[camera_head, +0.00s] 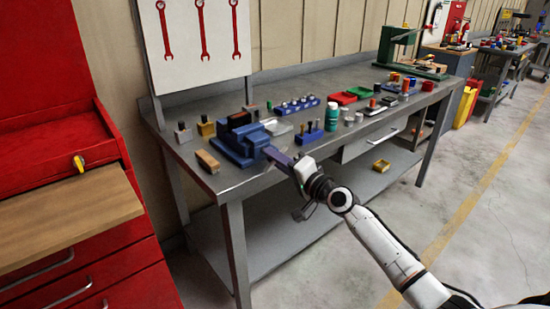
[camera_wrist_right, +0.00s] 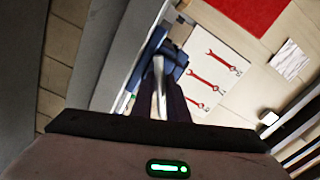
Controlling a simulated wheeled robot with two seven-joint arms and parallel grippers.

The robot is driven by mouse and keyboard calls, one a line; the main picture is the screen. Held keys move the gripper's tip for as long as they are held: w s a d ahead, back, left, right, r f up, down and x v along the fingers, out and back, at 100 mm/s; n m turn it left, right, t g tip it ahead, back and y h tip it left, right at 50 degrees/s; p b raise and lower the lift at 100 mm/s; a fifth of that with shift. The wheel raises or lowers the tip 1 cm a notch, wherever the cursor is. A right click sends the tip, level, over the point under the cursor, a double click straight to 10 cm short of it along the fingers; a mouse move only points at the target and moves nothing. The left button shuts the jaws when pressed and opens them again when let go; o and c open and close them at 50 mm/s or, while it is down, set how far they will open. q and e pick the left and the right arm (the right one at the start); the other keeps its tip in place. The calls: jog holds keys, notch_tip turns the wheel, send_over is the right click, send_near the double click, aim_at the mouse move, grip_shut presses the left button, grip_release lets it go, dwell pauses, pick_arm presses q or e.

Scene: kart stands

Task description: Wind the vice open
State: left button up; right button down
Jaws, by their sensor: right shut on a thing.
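The blue vice (camera_head: 240,143) stands on the near left corner of the grey workbench (camera_head: 215,185). My right gripper (camera_head: 272,153) reaches in from the right, with its fingers at the vice's front end. In the right wrist view the blue vice (camera_wrist_right: 172,64) lies beyond the dark fingers (camera_wrist_right: 176,104). A pale metal bar, the vice handle (camera_wrist_right: 159,84), runs between these fingers, and they are shut on it. In the head view the fingers and hand hide the handle. My left gripper is not in view.
A wooden-handled brush or block (camera_head: 207,161) lies left of the vice. A blue holder (camera_head: 309,135) and a green bottle (camera_head: 332,117) stand to its right. A red cabinet (camera_head: 60,130) with a wooden top is at the left. Open floor lies before the bench.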

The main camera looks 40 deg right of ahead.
jog(key=m+p, duration=0.1)
jog(key=m, duration=0.5)
jog(key=shift+m, duration=0.4)
dwell(0.3)
jog(key=c, duration=1.7)
grip_release()
jog(key=shift+c, duration=0.2)
jog(key=shift+s, duration=0.1)
jog(key=s, duration=1)
jog(key=shift+d, duration=0.45)
jog(key=shift+a+f, duration=0.1)
